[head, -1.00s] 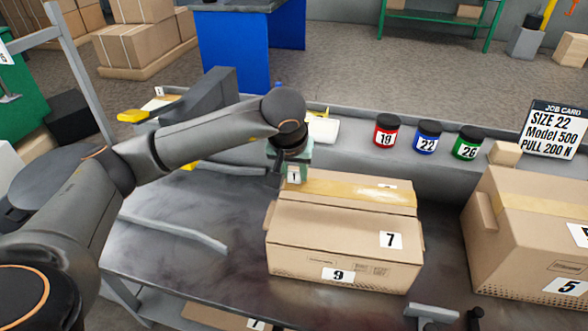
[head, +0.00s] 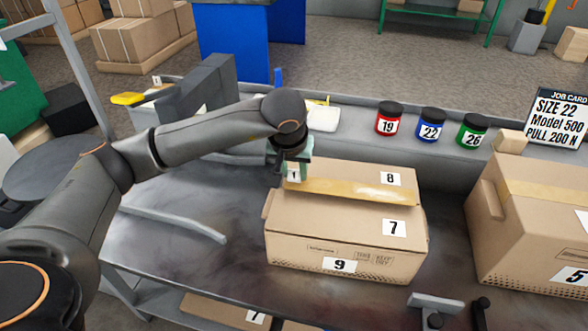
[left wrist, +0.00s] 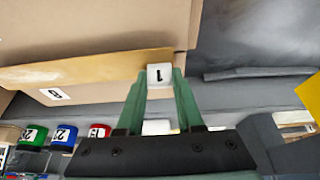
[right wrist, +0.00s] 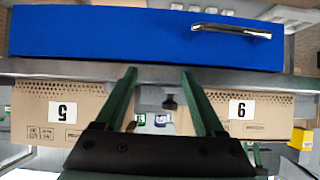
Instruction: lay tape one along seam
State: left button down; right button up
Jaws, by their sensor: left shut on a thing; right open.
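Tape one is a tan strip (head: 355,190) with a white end tab marked 1 (left wrist: 160,75). My left gripper (head: 292,172) is shut on this tab at the left end of the box top. The strip runs rightwards across the top of the middle carton (head: 335,240), about along the line between its two flaps; the seam itself is hidden under it. I cannot tell if the strip touches the cardboard all along. Label 8 (head: 390,179) shows behind the strip, label 7 in front. My right gripper (right wrist: 158,85) is open and empty, facing the cartons' fronts.
A second carton marked 5 (head: 530,225) stands to the right on the dark bench (head: 190,215). Red, blue and green jars (head: 430,123) and a job card (head: 556,118) stand on the back ledge. A grey bar lies on the bench at left.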

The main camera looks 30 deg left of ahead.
pick_arm(q)
jog(key=shift+f+b, duration=0.4)
jog(key=shift+f, duration=0.35)
pick_arm(e)
jog(key=w+r+n+t, duration=0.1)
jog(key=w+r+t, duration=0.2)
jog(key=r, duration=0.4)
jog(key=shift+w+y, duration=0.3)
jog(key=shift+y, duration=0.1)
pick_arm(q)
jog(key=shift+f, duration=0.1)
pick_arm(e)
jog(key=shift+f, duration=0.2)
pick_arm(q)
jog(key=shift+c, duration=2.3)
grip_release()
pick_arm(e)
jog(key=shift+s, duration=0.1)
